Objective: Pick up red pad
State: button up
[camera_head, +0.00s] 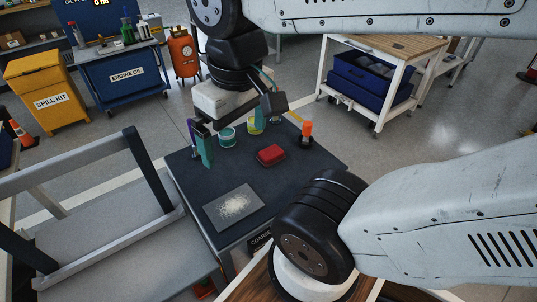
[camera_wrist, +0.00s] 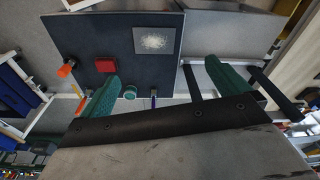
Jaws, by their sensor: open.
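The red pad (camera_head: 270,155) lies flat on the dark tabletop (camera_head: 310,170), right of its middle, and also shows in the wrist view (camera_wrist: 107,65). My gripper (camera_head: 238,155) hangs above the back part of the table, up and to the left of the pad in the head view. In the wrist view its two green fingers (camera_wrist: 161,91) are spread wide. Nothing is between the fingertips, and the gripper is apart from the pad.
A grey plate with pale powder (camera_head: 234,208) lies at the front left of the table. Grey railing (camera_head: 100,160) borders the left.

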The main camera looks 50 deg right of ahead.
aim_at(271, 156)
jog(key=k, duration=1)
jog(key=z, duration=0.95)
jog(key=i, duration=0.85)
jog(key=u, duration=1.5)
